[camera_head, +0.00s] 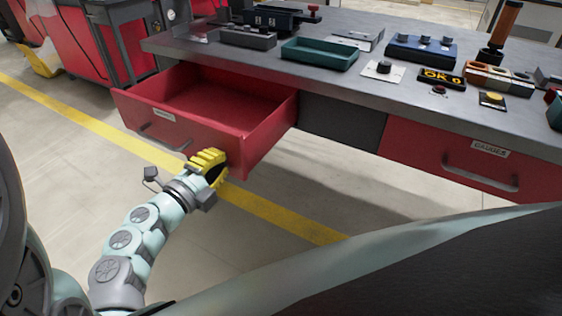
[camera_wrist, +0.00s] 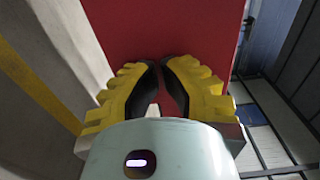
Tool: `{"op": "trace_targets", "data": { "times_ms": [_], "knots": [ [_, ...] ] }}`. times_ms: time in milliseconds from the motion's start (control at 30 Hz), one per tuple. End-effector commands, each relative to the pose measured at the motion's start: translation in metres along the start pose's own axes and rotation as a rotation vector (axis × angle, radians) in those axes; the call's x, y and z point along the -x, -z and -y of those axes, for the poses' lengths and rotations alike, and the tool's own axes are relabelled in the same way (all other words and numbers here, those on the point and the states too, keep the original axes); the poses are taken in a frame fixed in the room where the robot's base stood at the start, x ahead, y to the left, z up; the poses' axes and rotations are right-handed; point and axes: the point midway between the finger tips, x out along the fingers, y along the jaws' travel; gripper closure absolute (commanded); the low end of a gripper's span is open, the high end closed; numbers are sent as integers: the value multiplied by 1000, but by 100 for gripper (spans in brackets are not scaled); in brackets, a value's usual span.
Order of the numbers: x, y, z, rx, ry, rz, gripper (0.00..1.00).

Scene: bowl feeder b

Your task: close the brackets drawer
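The red brackets drawer (camera_head: 150,110) stands pulled out from the left end of the bench in the head view, and its inside looks empty. Its front has a grey handle (camera_head: 163,137) and a small label too blurred to read. My yellow gripper (camera_head: 213,163) is in front of the drawer's front panel, near its right end, away from the handle. In the wrist view the gripper's fingertips (camera_wrist: 160,64) come together with nothing held between them, and the red panel (camera_wrist: 160,30) fills the view ahead. Whether the fingers touch the panel is unclear.
The grey workbench (camera_head: 330,80) carries trays and several small devices. A shut red drawer labelled GAUGES (camera_head: 480,165) is at the right. A red cabinet (camera_head: 85,40) stands behind at the left. The floor in front of the open drawer is clear, with a yellow line.

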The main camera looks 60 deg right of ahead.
Motion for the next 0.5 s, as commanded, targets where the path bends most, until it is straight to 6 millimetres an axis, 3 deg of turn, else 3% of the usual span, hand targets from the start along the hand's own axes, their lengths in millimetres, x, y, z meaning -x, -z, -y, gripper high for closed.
{"op": "trace_targets", "data": {
  "times_ms": [500],
  "knots": [
    [-8, 1, 0, 0, 0, -4, 100]
  ]
}}
